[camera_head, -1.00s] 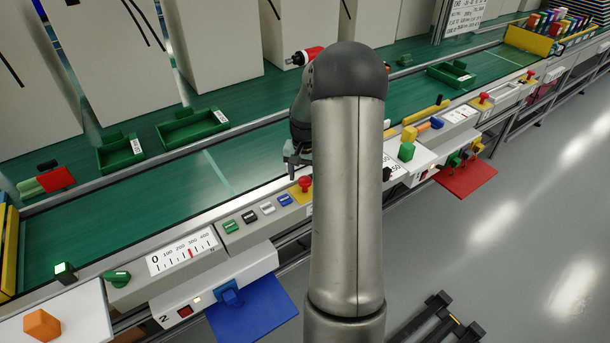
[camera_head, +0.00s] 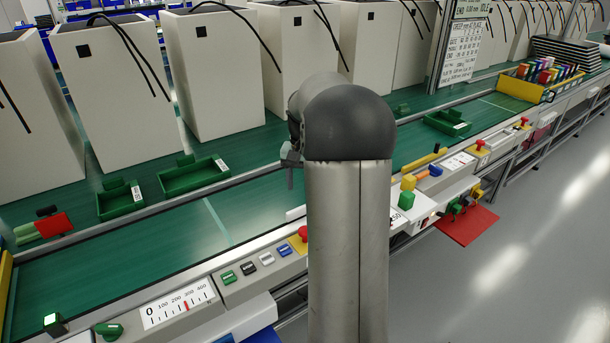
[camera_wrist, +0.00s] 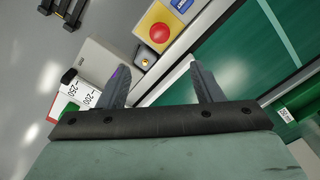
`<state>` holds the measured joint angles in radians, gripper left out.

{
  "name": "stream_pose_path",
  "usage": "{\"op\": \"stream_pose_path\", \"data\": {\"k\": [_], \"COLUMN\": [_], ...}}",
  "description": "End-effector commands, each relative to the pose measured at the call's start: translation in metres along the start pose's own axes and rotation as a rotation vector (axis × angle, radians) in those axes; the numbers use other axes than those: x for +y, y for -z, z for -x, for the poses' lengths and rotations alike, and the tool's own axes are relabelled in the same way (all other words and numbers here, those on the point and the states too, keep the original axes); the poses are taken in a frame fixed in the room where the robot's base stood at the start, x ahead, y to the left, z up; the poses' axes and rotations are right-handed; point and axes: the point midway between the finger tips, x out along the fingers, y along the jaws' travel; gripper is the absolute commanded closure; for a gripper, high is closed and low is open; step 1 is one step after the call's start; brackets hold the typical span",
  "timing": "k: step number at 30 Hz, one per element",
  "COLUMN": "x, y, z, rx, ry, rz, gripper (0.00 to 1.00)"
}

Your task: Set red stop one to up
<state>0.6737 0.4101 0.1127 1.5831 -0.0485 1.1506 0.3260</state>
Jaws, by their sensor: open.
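The nearest red stop (camera_head: 303,232) is a red mushroom button on a yellow plate along the front rail of the conveyor. It stands up from its plate; I cannot read a number on it. It also shows in the wrist view (camera_wrist: 160,33), ahead of the fingertips and roughly in line with the gap. My gripper (camera_wrist: 160,80) is open and empty, apart from the button. In the head view my gripper (camera_head: 290,156) is partly hidden by my arm and lies above the button in the picture, over the green belt. Two more red buttons (camera_head: 480,144) (camera_head: 523,121) stand farther right.
Green, black, white and blue labelled switches (camera_head: 248,269) line the rail left of the stop, with a scale (camera_head: 178,303) beyond. Green trays (camera_head: 193,177) lie on the belt before tall white boxes (camera_head: 212,75). Coloured blocks (camera_head: 408,183) stand on the right panel.

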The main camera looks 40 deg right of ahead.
Motion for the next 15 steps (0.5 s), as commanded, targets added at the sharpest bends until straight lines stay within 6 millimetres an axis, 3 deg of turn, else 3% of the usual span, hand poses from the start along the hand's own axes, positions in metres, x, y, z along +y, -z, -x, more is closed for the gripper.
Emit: {"op": "stream_pose_path", "data": {"k": [6,15], "x": [0.0,0.0], "y": [0.001,0.0], "z": [0.021,0.023], "rx": [0.002,0.0], "ry": [0.0,0.0], "rz": [-0.001,0.0], "gripper": [0.41,0.41]}}
